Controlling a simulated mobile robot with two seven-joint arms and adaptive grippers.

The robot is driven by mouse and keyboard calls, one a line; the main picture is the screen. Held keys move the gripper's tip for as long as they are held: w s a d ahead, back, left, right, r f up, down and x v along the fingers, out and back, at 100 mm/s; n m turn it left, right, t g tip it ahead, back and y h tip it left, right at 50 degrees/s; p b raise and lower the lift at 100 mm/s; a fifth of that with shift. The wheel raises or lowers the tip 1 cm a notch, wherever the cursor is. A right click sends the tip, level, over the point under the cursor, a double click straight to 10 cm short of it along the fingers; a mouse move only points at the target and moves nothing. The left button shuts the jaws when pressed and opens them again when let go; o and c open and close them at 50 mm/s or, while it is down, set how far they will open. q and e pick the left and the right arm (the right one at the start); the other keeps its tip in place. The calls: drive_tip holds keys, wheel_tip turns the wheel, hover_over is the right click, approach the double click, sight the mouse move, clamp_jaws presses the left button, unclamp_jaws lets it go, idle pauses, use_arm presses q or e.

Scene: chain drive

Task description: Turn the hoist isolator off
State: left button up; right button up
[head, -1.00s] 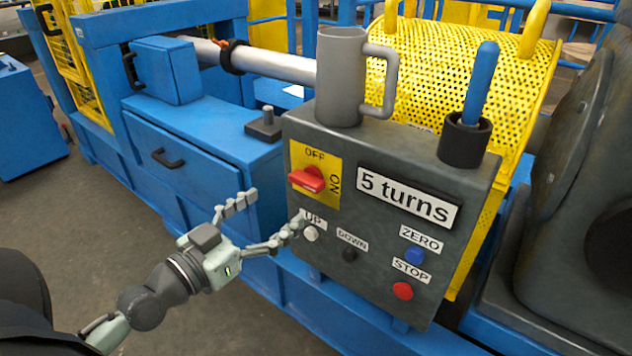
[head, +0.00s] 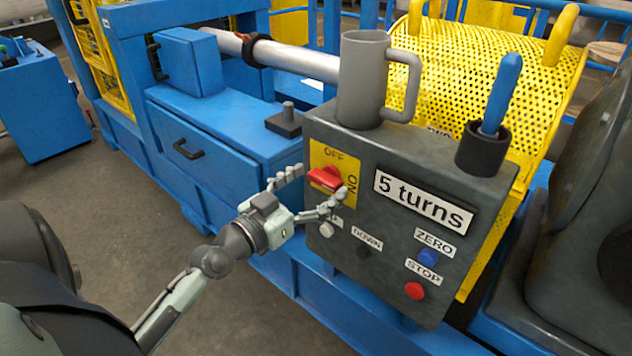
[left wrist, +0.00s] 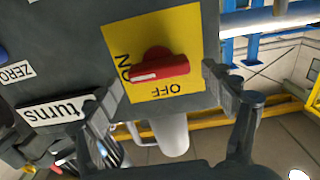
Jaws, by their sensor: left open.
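The hoist isolator is a red knob (head: 325,179) on a yellow plate (head: 322,157) marked OFF and ON, on the dark control box. In the left wrist view the knob (left wrist: 160,68) has a white mark at its end near the word ON. My left gripper (head: 322,184) is open in front of the plate, one finger on each side of the knob. In the left wrist view its fingers (left wrist: 160,82) stand apart from the knob, with visible gaps. My right gripper is not in view.
The box (head: 400,160) carries a "5 turns" label (head: 424,201), a white button (head: 327,230) partly near my lower finger, a blue button (head: 428,257) and a red stop button (head: 414,291). A grey mug (head: 362,80) and a blue-handled tool (head: 503,90) in a black cup stand on top.

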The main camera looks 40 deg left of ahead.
use_arm(q)
drive_tip(key=shift+c, duration=0.6)
drive_tip(key=c, duration=1)
drive_tip(key=shift+c, duration=0.2)
